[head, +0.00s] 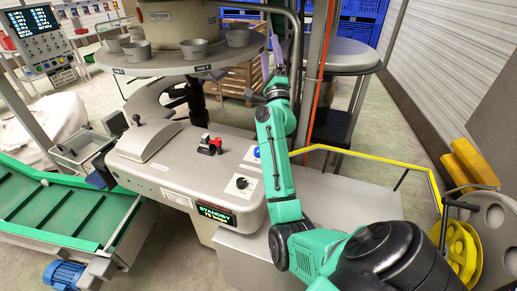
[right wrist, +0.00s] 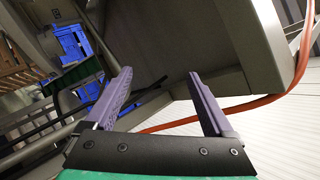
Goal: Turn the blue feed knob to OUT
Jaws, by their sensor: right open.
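The blue feed knob (head: 257,153) shows only as a small blue patch on the machine's grey top, at the left edge of my right arm, which covers part of it. Its pointer and label cannot be read. My right gripper (head: 273,62) is up beyond the machine, near the round tray's right side, well away from the knob. In the right wrist view its two purple fingers (right wrist: 160,78) are apart with nothing between them. The knob is not seen in that view. My left gripper is not in view.
A black knob (head: 241,184) on a white plate and a red-and-black control (head: 210,145) sit on the same machine top. The round tray (head: 180,62) carries metal cups. A yellow rail (head: 370,156) runs at right. An orange cable (right wrist: 270,100) passes near the gripper.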

